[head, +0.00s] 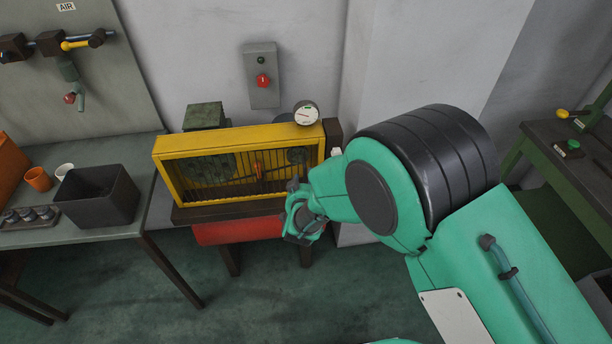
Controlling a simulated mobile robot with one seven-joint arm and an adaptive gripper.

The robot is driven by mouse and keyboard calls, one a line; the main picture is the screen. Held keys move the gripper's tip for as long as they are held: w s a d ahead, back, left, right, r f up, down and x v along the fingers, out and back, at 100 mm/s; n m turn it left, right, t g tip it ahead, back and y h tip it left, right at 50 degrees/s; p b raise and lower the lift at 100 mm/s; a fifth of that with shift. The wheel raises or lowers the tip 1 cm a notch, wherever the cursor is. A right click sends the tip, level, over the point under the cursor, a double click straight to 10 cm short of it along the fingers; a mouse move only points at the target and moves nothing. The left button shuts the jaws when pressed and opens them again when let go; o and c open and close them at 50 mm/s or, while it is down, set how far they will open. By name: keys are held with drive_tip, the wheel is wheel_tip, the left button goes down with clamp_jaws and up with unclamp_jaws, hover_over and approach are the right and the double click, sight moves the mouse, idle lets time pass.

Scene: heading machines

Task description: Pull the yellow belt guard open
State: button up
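The yellow belt guard (238,139) is a box-like yellow frame with dark vertical bars. It stands upright across the front of the machine on a dark bench and looks closed. A small orange piece (257,163), perhaps its handle, shows near the middle of the bars. Round dark green wheels show behind the bars. My gripper (298,212) is at the lower right of the guard, near its lower right corner in the picture. Nothing can be seen in it. Its fingers are small and partly hidden by my wrist, so their opening and any contact with the guard are unclear.
A gauge (306,113) sits at the guard's top right corner. A grey switch box (261,88) with a red knob is on the wall. At left, a table (80,235) holds a dark bin (97,197) and cups. A green-framed bench (570,165) stands at right.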

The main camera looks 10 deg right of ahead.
drive_tip(key=shift+b+x, duration=0.4)
drive_tip(key=shift+x, duration=2.1)
clamp_jaws()
